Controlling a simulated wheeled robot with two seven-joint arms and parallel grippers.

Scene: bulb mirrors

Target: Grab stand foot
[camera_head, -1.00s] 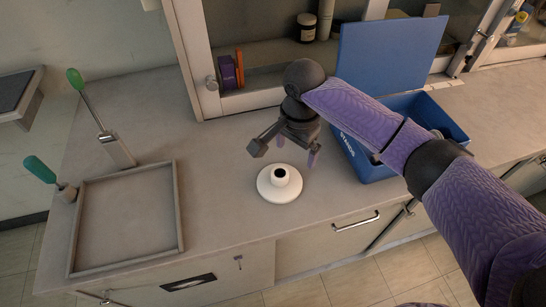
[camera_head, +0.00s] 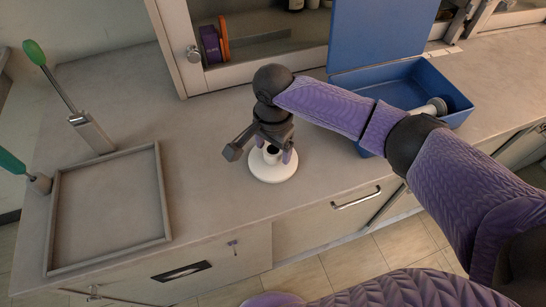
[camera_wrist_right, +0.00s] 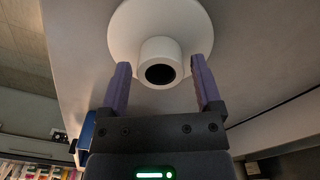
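The stand foot (camera_head: 272,170) is a white round disc with a short hollow neck, standing on the counter near its front edge. It also shows in the right wrist view (camera_wrist_right: 160,52), with its neck toward the camera. My right gripper (camera_head: 272,158) is above it, pointing down. In the right wrist view its two purple fingers (camera_wrist_right: 160,72) are apart on either side of the neck, with a gap on each side. The gripper holds nothing. My left gripper is not in view.
An empty grey tray (camera_head: 165,200) lies at the left of the counter. Two green-handled tools (camera_head: 35,52) stand in holders beside it. A blue box (camera_head: 455,118) with its lid raised stands at the right and holds a white-ended item. Cabinet doors line the back.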

